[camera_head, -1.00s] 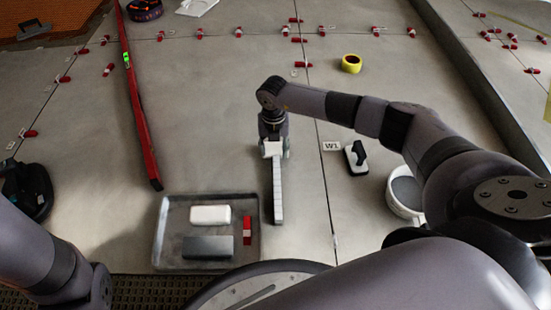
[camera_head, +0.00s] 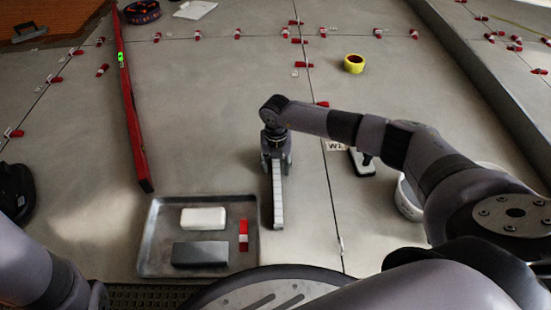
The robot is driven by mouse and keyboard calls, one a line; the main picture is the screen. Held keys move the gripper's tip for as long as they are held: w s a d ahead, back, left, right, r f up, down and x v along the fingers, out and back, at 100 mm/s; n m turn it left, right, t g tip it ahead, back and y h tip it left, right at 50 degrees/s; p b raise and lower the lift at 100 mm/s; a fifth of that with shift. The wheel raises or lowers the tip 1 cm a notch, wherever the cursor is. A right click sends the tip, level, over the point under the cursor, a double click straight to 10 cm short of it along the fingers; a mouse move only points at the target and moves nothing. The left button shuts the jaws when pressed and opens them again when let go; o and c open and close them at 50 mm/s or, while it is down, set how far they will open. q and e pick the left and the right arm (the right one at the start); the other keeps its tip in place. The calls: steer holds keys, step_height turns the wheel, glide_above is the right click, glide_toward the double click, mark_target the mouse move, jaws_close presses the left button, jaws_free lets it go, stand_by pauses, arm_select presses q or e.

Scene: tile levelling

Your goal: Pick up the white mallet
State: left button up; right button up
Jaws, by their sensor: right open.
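The white mallet lies on the grey tiles, just right of the metal tray. Its long pale handle (camera_head: 278,200) points toward me. Its head is hidden under my right gripper in this view. My right gripper (camera_head: 276,165) points down over the far end of the mallet, its fingers open and to either side of it. I cannot tell whether the fingers touch it. My left arm comes in at the lower left, and its gripper is out of the picture.
The metal tray (camera_head: 155,235) holds a white block (camera_head: 203,218), a dark grey block (camera_head: 200,253) and a red-and-white piece (camera_head: 243,236). A red level (camera_head: 130,120) lies to the left. A white bucket (camera_head: 408,200), a black-handled float (camera_head: 362,163) and yellow tape (camera_head: 354,63) are to the right.

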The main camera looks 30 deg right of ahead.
steer(key=shift+c, duration=0.3)
jaws_close()
stand_by(0.3)
steer(key=shift+r, duration=0.1)
